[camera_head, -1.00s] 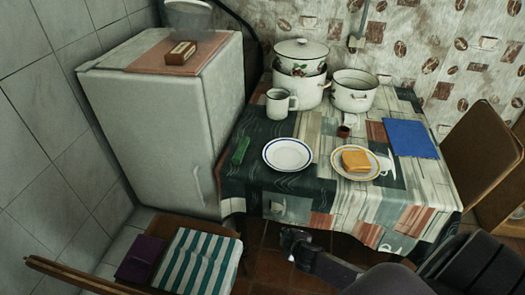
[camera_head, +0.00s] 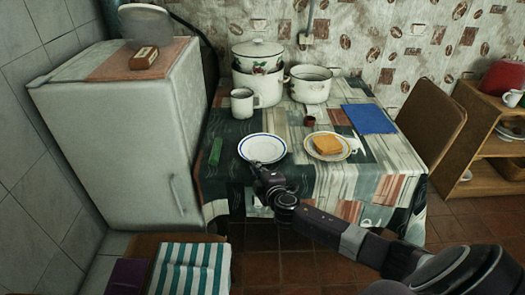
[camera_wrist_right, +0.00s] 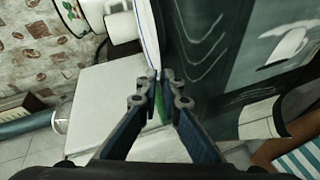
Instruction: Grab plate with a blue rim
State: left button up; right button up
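In the right wrist view a strip of the plate (camera_wrist_right: 147,30) runs down to my fingertips. My right gripper (camera_head: 258,168) is at the plate's near edge, and the arm comes in from the lower right. In the wrist view the right gripper's fingertips (camera_wrist_right: 160,76) are close together, with the plate's rim between them. The plate looks flat on the cloth. My left gripper is not in view.
A second plate (camera_head: 310,148) with an orange-yellow slab stands close right of the plate. A white mug (camera_head: 242,104), a lidded pot (camera_head: 258,88) and an open pot (camera_head: 311,88) stand behind. A fridge (camera_head: 120,140) borders the table's left side.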

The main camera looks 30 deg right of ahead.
jog(key=shift+x, duration=1.2)
jog(key=shift+f, duration=0.1)
grip_shut()
